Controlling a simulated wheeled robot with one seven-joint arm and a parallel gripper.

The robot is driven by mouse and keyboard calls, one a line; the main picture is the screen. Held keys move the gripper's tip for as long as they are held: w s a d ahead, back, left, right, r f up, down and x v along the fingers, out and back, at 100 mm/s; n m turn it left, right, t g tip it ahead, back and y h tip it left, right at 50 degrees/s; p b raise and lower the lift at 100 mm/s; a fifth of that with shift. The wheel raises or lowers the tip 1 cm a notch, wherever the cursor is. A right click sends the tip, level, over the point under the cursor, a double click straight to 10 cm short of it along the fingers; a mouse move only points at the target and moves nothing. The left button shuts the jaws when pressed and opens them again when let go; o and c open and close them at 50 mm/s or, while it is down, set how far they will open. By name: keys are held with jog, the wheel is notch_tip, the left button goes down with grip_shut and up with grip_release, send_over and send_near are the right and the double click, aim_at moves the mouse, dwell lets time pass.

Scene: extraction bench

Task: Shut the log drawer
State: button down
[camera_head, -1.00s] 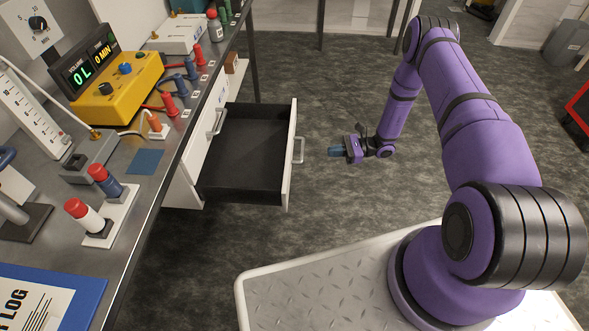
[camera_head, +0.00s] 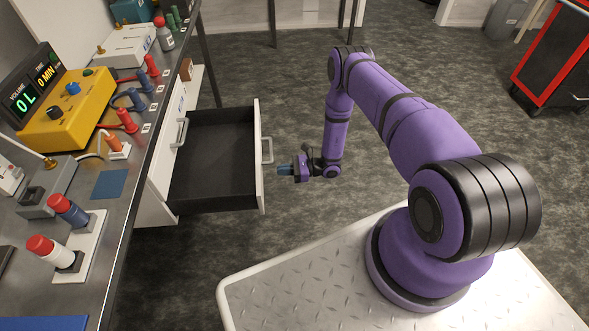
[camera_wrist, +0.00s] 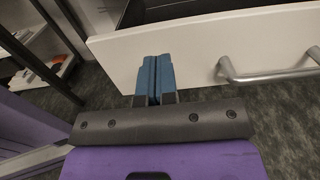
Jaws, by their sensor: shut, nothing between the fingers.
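The log drawer (camera_head: 213,160) is pulled out from under the bench, with an empty dark interior and a white front. Its grey bar handle (camera_head: 268,150) is on the outer face. My gripper (camera_head: 284,170) is shut and empty, just outside the drawer front in the head view. In the wrist view, the blue fingertips (camera_wrist: 155,75) are together in front of the white drawer front (camera_wrist: 200,55). The handle (camera_wrist: 270,72) is to their right there. I cannot tell whether the fingertips touch the front.
The bench top (camera_head: 118,215) carries a yellow meter box (camera_head: 70,112), a white rack with red-capped bottles (camera_head: 82,250) and several coloured connectors. Another handle (camera_head: 181,132) is on the cabinet beside the drawer. A red-framed cart (camera_head: 555,60) stands far right. Floor around the drawer is clear.

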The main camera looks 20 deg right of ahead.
jog(key=x, duration=0.5)
jog(key=shift+w+a, duration=0.15)
jog(key=shift+a, duration=0.15)
